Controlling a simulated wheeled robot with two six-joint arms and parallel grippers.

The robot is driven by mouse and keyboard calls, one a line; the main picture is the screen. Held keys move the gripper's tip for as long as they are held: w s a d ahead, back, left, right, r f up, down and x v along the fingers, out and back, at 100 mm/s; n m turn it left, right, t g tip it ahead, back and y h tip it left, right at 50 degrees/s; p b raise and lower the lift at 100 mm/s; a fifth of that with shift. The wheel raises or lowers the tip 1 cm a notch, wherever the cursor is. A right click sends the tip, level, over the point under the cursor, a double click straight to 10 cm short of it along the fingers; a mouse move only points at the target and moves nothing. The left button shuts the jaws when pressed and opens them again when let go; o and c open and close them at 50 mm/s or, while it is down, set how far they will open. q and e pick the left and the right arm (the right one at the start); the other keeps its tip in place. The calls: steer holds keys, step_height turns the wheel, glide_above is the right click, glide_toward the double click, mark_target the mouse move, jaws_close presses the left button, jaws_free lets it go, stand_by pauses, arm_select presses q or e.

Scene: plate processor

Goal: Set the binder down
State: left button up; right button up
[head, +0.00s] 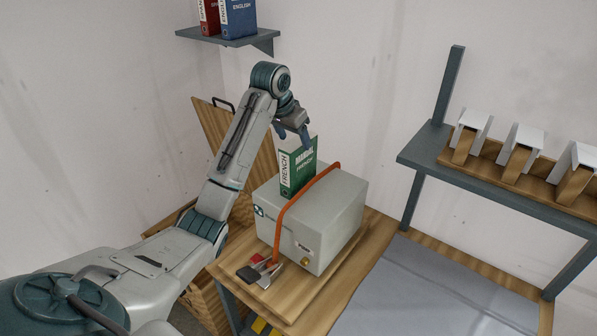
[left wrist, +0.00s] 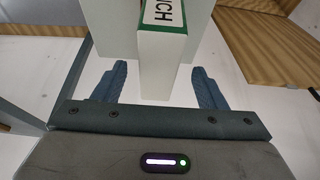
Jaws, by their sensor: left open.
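My left gripper (head: 293,132) is just above and at the top of the binder. In the left wrist view the binder (left wrist: 167,60) lies between the two blue fingers of my left gripper (left wrist: 160,85), with a gap on each side. The left gripper is open. My right gripper is not in view.
An orange strap or handle (head: 291,206) arches over the machine beside the binder. A wall shelf (head: 230,38) holds red and blue binders at the top. A rack (head: 485,178) with white-topped wooden holders stands at the right. A grey mat (head: 430,290) lies clear on the table.

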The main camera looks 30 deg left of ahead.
mark_target(298, 141)
arm_select(q)
steer(key=shift+w+f, duration=0.3)
steer(key=shift+f, duration=0.05)
steer(key=f+p, duration=0.1)
steer(key=w+f+p, duration=0.1)
steer(key=p, duration=0.1)
steer(key=shift+w+d, duration=0.2)
steer(key=shift+w, duration=0.05)
steer(key=shift+p+x, duration=0.45)
steer(key=shift+x, duration=0.5)
steer(key=shift+w+f, duration=0.1)
steer(key=shift+f, duration=0.3)
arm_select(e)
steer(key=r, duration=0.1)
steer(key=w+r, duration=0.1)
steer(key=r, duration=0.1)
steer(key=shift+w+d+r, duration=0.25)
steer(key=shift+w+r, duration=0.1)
arm_select(q)
steer(key=shift+f, duration=0.2)
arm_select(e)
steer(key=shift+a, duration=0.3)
arm_select(q)
steer(key=shift+c, duration=0.4)
jaws_close()
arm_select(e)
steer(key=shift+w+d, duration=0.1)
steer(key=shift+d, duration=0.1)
